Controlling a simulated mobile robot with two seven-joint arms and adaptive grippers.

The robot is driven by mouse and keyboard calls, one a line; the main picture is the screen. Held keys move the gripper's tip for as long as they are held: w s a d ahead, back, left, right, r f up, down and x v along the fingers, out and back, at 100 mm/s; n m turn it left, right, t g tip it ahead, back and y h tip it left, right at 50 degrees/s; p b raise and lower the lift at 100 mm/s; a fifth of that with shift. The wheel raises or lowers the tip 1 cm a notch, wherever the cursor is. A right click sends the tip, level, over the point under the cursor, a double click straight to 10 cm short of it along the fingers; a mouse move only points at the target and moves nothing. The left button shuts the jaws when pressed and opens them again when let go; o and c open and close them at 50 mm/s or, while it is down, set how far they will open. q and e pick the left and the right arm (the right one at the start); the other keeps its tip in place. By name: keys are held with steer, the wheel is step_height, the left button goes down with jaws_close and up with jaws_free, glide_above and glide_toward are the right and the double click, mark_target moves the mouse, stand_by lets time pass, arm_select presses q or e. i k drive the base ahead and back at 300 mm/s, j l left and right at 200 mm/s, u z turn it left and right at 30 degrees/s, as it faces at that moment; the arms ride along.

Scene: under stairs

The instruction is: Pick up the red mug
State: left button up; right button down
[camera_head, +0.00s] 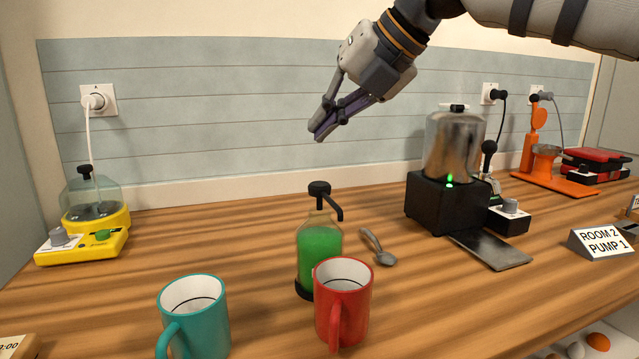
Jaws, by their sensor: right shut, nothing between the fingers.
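The red mug (343,306) stands upright on the wooden counter near the front middle, its handle facing me. It partly covers the lower right of a green soap pump bottle (319,247) behind it. My right gripper (316,132) is in the air, up and behind the mug, in front of the tiled wall. Its fingers are shut, point down and left, and hold nothing. My left gripper is not in the picture.
A teal mug (196,318) stands left of the red mug. A spoon (377,248) lies right of the bottle. A black machine with a metal drum (451,150) stands further right, near a "ROOM 2 PUMP 1" sign (601,242). A yellow device (85,225) is at the left. Counter between it and the bottle is clear.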

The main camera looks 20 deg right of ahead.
mark_target(342, 286)
steer(key=k, duration=1)
